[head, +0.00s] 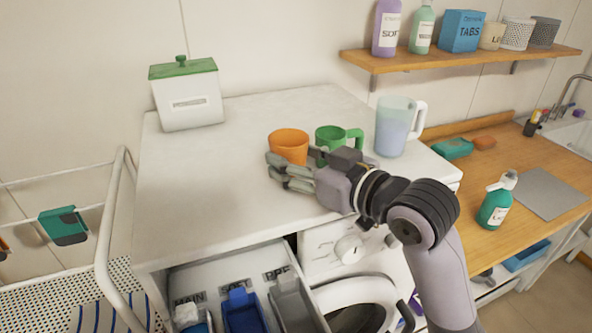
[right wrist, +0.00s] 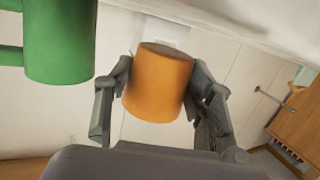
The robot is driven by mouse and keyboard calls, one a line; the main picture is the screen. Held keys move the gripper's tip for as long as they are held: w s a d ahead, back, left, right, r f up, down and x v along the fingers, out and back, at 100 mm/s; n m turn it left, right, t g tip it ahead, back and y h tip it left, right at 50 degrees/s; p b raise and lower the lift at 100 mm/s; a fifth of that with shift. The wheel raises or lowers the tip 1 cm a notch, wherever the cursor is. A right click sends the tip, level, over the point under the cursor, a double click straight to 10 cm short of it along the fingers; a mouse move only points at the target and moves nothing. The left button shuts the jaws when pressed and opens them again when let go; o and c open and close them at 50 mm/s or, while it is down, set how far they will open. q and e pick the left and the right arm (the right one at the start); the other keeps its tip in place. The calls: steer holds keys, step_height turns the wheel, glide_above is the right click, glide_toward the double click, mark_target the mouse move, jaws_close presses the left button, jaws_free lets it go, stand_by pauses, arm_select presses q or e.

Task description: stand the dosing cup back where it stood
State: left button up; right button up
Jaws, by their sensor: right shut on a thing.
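The orange cup (head: 289,147), which looks like the dosing cup, is upright on or just above the white machine top (head: 215,200). I cannot tell whether its base touches. My right gripper (head: 289,168) is shut on it, with fingers on both sides. The right wrist view also shows the orange cup (right wrist: 158,84) between the fingers of the gripper (right wrist: 160,92). A green cup with a handle (head: 330,136) stands just to the right of the orange one, partly hidden behind my gripper. My left gripper is out of view.
A clear jug (head: 393,128) stands right of the green cup. A white box with a green lid (head: 187,97) stands at the back left. The machine top's left and middle are clear. An open drawer (head: 215,282) lies below the front edge.

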steer(key=shift+f, duration=1.35)
steer(key=o, duration=0.8)
steer(key=shift+f, duration=0.15)
steer(key=o, duration=0.5)
